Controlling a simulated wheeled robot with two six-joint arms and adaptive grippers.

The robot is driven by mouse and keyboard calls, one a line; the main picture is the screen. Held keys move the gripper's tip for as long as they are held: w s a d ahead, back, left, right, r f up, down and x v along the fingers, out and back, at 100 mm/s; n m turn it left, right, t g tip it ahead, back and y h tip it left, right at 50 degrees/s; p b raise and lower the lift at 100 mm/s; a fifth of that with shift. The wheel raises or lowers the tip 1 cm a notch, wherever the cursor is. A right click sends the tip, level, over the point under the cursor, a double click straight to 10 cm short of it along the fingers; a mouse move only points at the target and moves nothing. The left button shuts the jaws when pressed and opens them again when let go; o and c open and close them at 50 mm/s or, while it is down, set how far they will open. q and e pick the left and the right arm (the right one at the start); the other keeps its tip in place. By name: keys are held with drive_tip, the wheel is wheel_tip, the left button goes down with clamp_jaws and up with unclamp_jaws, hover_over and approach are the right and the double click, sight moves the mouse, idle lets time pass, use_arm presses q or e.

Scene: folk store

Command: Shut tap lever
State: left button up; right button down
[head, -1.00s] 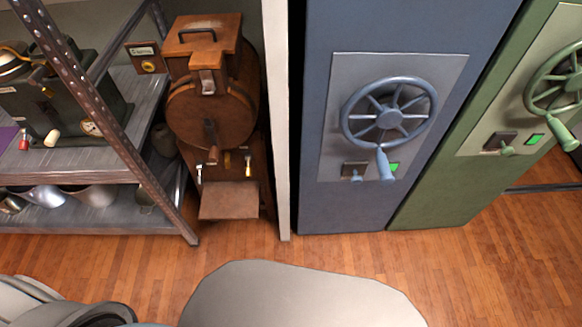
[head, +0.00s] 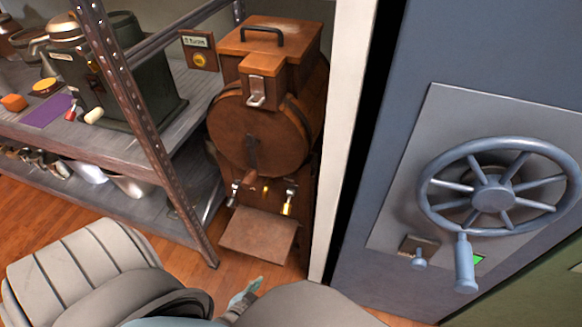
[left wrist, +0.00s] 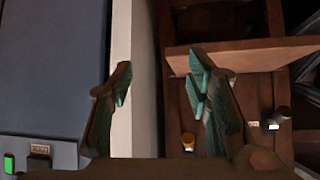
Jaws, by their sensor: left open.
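A wooden barrel-shaped machine (head: 265,110) stands between the shelf and a white post. Low on its front are two small metal tap fittings, a left one (head: 238,187) and a right one (head: 288,203) with a yellowish part; which is the tap lever I cannot tell. The left wrist view shows a yellowish fitting (left wrist: 188,143) and a pale-ended one (left wrist: 277,119). My left gripper (head: 245,293) is low in front of the machine's wooden shelf (head: 259,236), apart from the taps. In the left wrist view its teal fingers (left wrist: 160,82) are spread and empty. My right gripper is not in view.
A metal shelf (head: 150,110) with pots and a dark machine stands at left. A white post (head: 347,130) borders the barrel machine at right. A blue cabinet with a handwheel (head: 492,200) stands further right. Some wooden floor is clear below the shelf.

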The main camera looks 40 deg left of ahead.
use_arm(q)
drive_tip(key=w+a+n+t+y+b, duration=0.2)
drive_tip(key=w+a+t+b, duration=0.1)
drive_tip(key=w+t+b, duration=0.55)
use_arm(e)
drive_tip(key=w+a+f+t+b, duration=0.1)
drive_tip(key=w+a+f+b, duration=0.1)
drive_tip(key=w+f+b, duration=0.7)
use_arm(q)
drive_tip(key=n+t+y+p, duration=0.1)
drive_tip(key=n+t+y, duration=0.1)
drive_tip(key=t+y, duration=0.15)
approach(286, 208)
drive_tip(key=shift+g, duration=0.3)
drive_tip(key=x, duration=0.3)
drive_tip(key=b+x, duration=0.1)
drive_tip(key=x, duration=0.2)
drive_tip(key=f+x, duration=0.1)
drive_tip(key=x, duration=0.2)
drive_tip(key=shift+w+a+r, duration=0.2)
drive_tip(key=shift+w, duration=0.3)
drive_tip(key=shift+w+r, duration=0.15)
drive_tip(key=shift+w, duration=0.1)
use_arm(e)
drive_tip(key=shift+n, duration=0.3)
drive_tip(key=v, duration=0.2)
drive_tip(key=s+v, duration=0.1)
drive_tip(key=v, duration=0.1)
use_arm(q)
drive_tip(key=shift+c, duration=0.6)
